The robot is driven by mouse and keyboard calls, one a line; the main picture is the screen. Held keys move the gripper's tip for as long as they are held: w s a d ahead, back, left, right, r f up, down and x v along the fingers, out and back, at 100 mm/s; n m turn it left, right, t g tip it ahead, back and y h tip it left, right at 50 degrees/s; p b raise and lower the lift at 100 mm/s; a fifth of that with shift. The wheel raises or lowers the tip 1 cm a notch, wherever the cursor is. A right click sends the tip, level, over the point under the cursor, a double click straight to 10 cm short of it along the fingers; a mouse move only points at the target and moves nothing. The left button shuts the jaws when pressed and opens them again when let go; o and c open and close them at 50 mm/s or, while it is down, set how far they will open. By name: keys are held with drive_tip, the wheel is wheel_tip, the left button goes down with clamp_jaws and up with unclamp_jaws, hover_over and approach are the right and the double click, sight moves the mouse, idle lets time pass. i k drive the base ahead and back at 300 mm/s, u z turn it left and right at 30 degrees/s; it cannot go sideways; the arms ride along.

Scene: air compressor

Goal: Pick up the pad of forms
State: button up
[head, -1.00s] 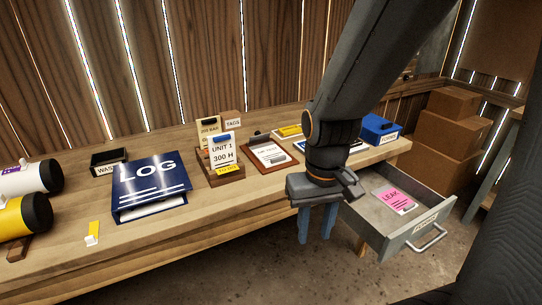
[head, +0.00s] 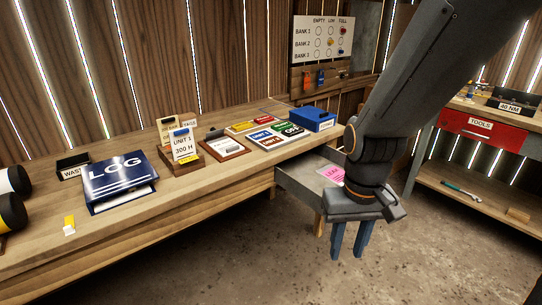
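A pink pad marked LEAK (head: 330,173), which looks like the pad of forms, lies flat in the open grey drawer (head: 300,182) under the right end of the bench. My arm hides its right part and much of the drawer's front. My gripper (head: 350,243) points down, with its two blue fingers apart and nothing seen between them. In the picture it is below and to the right of the pad, apart from it, over the floor in front of the drawer.
The wooden bench (head: 215,190) holds a blue LOG binder (head: 120,178), a card stand (head: 183,148), several coloured signs (head: 265,136) and a blue box (head: 312,119). A red TOOLS drawer (head: 482,128) is at the right. Floor between is clear.

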sight(225, 147)
drive_tip(key=u, duration=0.95)
drive_tip(key=k, duration=0.15)
drive_tip(key=z, duration=1.55)
drive_tip(key=i, duration=0.95)
drive_tip(key=u, duration=0.85)
drive_tip(key=i, duration=0.7)
drive_tip(key=u, duration=1.25)
drive_tip(key=i, duration=0.3)
drive_tip(key=u, duration=0.15)
